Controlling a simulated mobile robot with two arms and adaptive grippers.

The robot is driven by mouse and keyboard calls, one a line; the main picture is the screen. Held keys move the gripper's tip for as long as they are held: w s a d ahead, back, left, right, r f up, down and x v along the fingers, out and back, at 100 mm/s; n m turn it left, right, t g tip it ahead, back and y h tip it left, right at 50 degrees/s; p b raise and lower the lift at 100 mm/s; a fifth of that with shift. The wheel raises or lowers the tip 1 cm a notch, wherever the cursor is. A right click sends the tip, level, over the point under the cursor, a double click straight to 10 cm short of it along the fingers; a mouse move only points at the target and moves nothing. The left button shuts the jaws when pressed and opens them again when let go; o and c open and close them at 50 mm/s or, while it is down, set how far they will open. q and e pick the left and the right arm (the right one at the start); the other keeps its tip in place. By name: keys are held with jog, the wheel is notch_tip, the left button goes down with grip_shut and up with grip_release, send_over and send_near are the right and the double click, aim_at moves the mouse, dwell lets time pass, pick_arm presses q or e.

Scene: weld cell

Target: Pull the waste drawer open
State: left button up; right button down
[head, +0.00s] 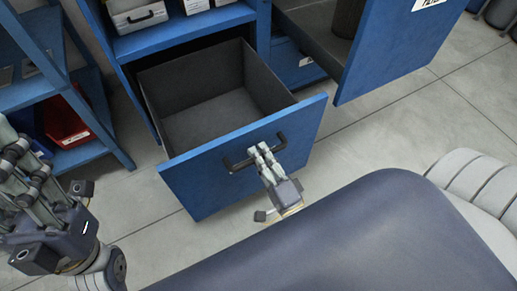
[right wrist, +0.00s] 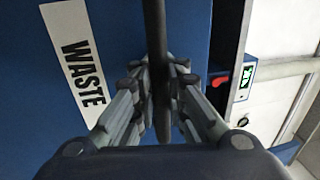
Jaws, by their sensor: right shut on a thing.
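The waste drawer (head: 240,165) is a blue-fronted drawer with a dark grey inside, pulled out of a blue cabinet and empty as far as I see. Its front shows the WASTE label (right wrist: 77,60) in the right wrist view. My right gripper (head: 263,150) is shut on the drawer's black bar handle (head: 236,164), near its middle. The handle also runs between the fingers in the right wrist view (right wrist: 154,30). My left gripper (head: 55,225) is at the lower left, apart from the drawer; its fingertips are not clear.
Another blue drawer (head: 390,45) stands open at the upper right, beside the waste drawer. A blue shelf unit (head: 105,115) with a red bin (head: 66,122) stands at the left. The grey tiled floor (head: 150,210) in front is clear.

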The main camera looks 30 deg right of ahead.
jog(key=shift+f, duration=0.15)
jog(key=c, duration=1.6)
grip_release()
jog(key=shift+c, duration=0.2)
jog(key=s+f, duration=0.2)
jog(key=s, duration=0.9)
jog(key=shift+s+d, duration=0.2)
jog(key=shift+s, duration=0.2)
